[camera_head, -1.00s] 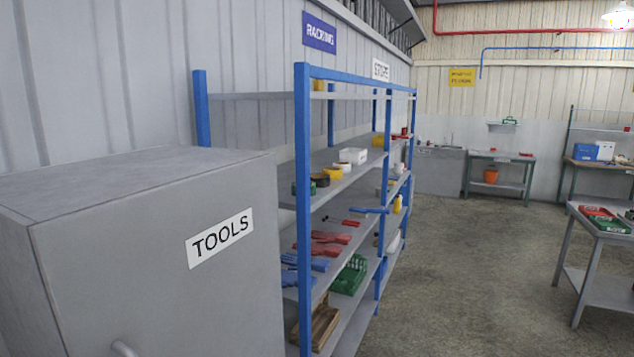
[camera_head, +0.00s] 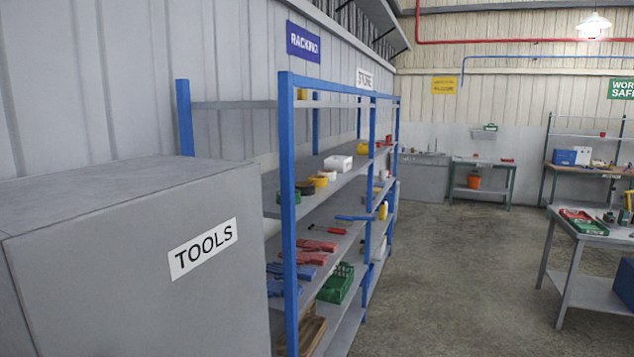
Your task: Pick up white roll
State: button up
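A small white roll (camera_head: 328,175) appears to lie on the upper middle shelf of the blue-framed rack, just behind a yellow roll (camera_head: 318,181). A dark roll (camera_head: 305,188) and a green roll (camera_head: 295,197), partly hidden by the blue post, are nearer on the same shelf. A white box (camera_head: 338,163) stands just beyond the white roll. The rolls are small here, so their details are hard to tell. My gripper is not in view.
A grey TOOLS cabinet (camera_head: 120,270) stands close at left, before the blue rack (camera_head: 287,220). Open concrete floor (camera_head: 440,270) lies right of the rack.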

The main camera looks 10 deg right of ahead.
aim_at(331, 173)
jog(key=u, duration=0.15)
jog(key=i+j+z, duration=0.15)
jog(key=i+j, duration=0.3)
jog(key=i+l+u, duration=0.15)
jog(key=u, duration=0.25)
jog(key=i+l+u, duration=0.25)
jog(key=u, duration=0.15)
jog(key=i+l+u, duration=0.2)
jog(key=l+u, duration=0.2)
jog(key=i+l+u, duration=0.1)
jog(key=l+u, duration=0.25)
jog(key=i+j, duration=0.05)
jog(key=j, duration=0.05)
